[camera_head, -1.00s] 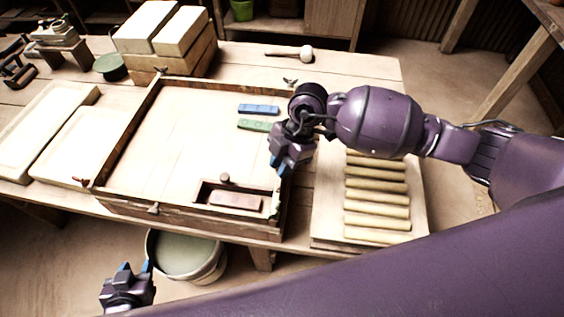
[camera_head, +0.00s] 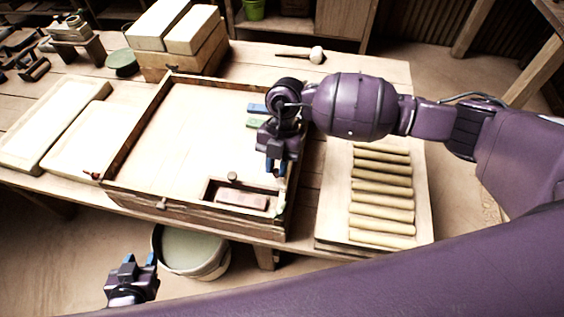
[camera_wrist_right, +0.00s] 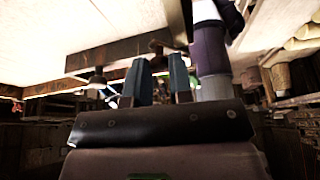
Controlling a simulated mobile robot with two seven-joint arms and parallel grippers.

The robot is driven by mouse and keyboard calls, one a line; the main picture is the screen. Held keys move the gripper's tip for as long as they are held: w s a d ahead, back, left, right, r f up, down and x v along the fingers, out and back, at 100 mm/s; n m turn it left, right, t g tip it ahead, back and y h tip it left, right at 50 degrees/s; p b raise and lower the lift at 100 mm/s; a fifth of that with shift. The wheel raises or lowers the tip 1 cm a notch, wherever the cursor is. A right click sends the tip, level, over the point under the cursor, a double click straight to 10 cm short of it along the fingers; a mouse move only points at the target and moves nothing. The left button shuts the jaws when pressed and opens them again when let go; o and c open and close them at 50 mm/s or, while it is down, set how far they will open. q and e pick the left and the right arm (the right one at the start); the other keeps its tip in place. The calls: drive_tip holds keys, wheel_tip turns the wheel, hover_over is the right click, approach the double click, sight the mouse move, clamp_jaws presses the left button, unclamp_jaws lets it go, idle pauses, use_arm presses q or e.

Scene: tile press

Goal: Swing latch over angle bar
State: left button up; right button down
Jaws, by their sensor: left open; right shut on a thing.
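The shallow wooden press frame (camera_head: 210,212) has a dark bar (camera_head: 140,125) along its left edge. Small fittings sit on its front edge: a reddish one (camera_head: 93,175) at the left corner and a brass one (camera_head: 161,204). My right gripper (camera_head: 276,172) points down at the frame's right side, by the small compartment. In the right wrist view a small dark brown piece (camera_wrist_right: 156,47) shows between its fingers, probably the latch; in the head view the gripper hides it. My left gripper (camera_head: 139,260) is open and empty, low in front of the table.
A compartment holds a reddish-brown block (camera_head: 241,200) beside a round knob (camera_head: 232,177). A blue block (camera_head: 257,108) and a green block (camera_head: 254,123) lie behind my right gripper. Yellow rolls (camera_head: 381,193) lie on a board at the right. A bucket (camera_head: 195,252) stands below.

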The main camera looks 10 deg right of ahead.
drive_tip(key=n, duration=0.1)
drive_tip(key=a+n+h, duration=0.1)
drive_tip(key=n, duration=0.1)
drive_tip(key=shift+s+g, duration=0.15)
drive_tip(key=shift+g, duration=0.15)
drive_tip(key=n, duration=0.1)
drive_tip(key=a+n+h+b, duration=0.1)
drive_tip(key=shift+s+n, duration=0.25)
drive_tip(key=shift+n, duration=0.05)
drive_tip(key=shift+s+a+n+h+b, duration=0.2)
drive_tip(key=shift+n+h, duration=0.1)
drive_tip(key=shift+n, duration=0.45)
drive_tip(key=shift+s+a+n+h+b, duration=0.1)
drive_tip(key=shift+s+n+h, duration=0.2)
drive_tip(key=shift+n, duration=0.5)
drive_tip(key=shift+s+a+n+h+b, duration=0.15)
drive_tip(key=shift+n+h, duration=0.15)
drive_tip(key=shift+n, duration=0.45)
drive_tip(key=c, duration=1)
unclamp_jaws()
drive_tip(key=v, duration=1)
drive_tip(key=shift+a+r, duration=0.15)
drive_tip(key=shift+r, duration=0.25)
